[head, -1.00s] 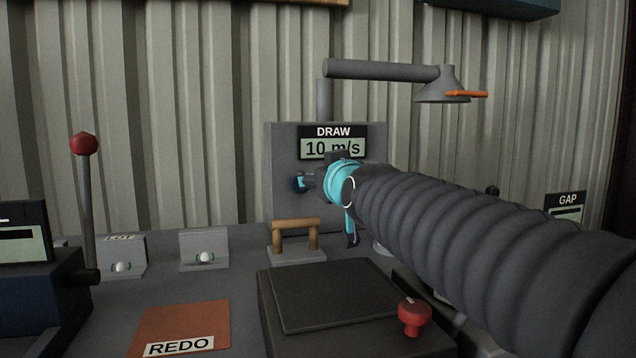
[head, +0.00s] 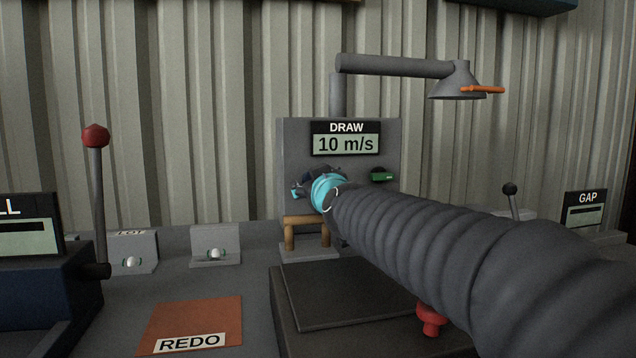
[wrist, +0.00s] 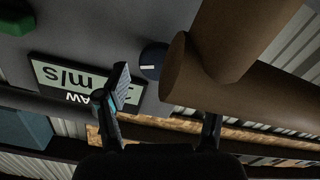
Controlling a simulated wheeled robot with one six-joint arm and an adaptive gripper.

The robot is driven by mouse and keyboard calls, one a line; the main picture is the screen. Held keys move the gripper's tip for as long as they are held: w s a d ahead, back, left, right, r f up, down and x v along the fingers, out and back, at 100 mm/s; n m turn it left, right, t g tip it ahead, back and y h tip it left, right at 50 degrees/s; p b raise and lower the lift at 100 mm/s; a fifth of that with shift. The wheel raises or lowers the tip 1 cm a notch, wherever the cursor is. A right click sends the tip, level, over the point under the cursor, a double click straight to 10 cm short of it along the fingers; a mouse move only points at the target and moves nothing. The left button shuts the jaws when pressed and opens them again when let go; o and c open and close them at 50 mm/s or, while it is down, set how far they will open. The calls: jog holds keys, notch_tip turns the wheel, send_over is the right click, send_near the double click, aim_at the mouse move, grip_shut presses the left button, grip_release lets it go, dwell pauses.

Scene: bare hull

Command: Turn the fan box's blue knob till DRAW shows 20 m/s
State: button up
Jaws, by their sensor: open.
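The fan box (head: 295,140) is a grey upright panel. Its DRAW display (head: 346,144) reads 10 m/s, and it appears upside down in the wrist view (wrist: 75,85). The dark blue knob (wrist: 153,60) with a white mark shows in the wrist view, partly behind a brown wooden bar. In the head view my arm hides it. My gripper (head: 308,182) is in front of the panel's left part, below the display. In the wrist view my gripper (wrist: 166,97) is open, with the knob beyond the gap between its fingers. I see no grip on the knob.
A wooden stand (head: 306,220) is close below my gripper, and its bars (wrist: 240,75) loom large in the wrist view. A green switch (head: 382,176) is on the panel's right. A red-knobbed lever (head: 96,136) stands left. A red button (head: 431,318) is under my arm.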

jog(key=shift+w+a, duration=0.1)
jog(key=shift+w, duration=0.3)
jog(key=shift+c, duration=0.3)
jog(key=c, duration=1)
jog(key=shift+c, duration=0.2)
jog(key=shift+m, duration=0.3)
jog(key=m, duration=0.3)
jog(key=m+b, duration=0.1)
jog(key=m, duration=0.7)
jog(key=shift+d+r+b, duration=0.1)
jog(key=shift+d+b, duration=0.15)
jog(key=shift+b, duration=0.1)
jog(key=shift+m, duration=0.4)
